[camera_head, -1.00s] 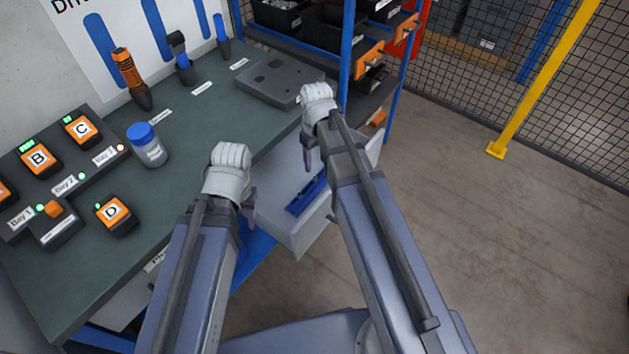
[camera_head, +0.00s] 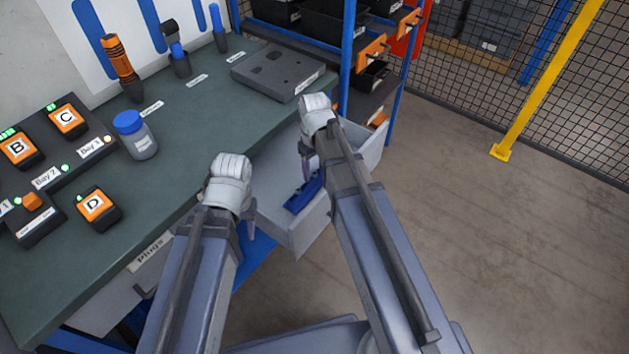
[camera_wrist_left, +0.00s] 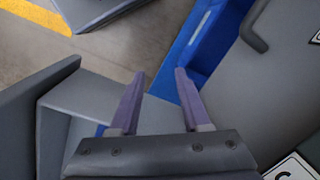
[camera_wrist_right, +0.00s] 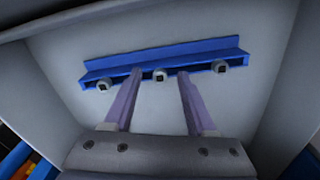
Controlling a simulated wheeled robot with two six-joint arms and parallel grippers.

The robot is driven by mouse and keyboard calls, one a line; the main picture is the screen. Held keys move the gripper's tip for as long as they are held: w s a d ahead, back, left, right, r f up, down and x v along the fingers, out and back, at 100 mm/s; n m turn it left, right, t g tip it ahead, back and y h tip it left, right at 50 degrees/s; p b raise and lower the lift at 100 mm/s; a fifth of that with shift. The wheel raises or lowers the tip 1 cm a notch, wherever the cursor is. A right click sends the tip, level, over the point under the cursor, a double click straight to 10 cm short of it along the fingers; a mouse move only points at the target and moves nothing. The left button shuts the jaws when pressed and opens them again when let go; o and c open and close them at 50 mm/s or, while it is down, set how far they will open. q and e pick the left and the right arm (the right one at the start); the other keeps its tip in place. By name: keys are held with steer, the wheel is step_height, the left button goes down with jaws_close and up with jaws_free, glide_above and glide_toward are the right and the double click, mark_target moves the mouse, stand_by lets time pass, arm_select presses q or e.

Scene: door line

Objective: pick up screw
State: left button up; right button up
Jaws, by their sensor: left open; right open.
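Three screws with pale round heads and dark sockets sit in a row in a blue holder (camera_wrist_right: 200,54) inside an open grey drawer (camera_wrist_right: 262,75). In the right wrist view they are the left screw (camera_wrist_right: 103,84), middle screw (camera_wrist_right: 159,75) and right screw (camera_wrist_right: 219,66). My right gripper (camera_wrist_right: 159,88) is open and empty over the drawer, with the middle screw showing between its fingertips. It also shows in the head view (camera_head: 308,168), partly covering the blue holder (camera_head: 302,196). My left gripper (camera_head: 250,228) is open and empty left of the drawer, near the bench edge.
The green bench (camera_head: 195,120) carries a blue-capped bottle (camera_head: 135,136), orange lettered blocks such as D (camera_head: 97,207), and a grey plate (camera_head: 277,72). A blue rack (camera_head: 347,60) stands behind the drawer.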

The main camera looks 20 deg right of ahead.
steer(key=shift+s, duration=0.15)
steer(key=shift+f, duration=0.1)
jaws_close()
stand_by(0.4)
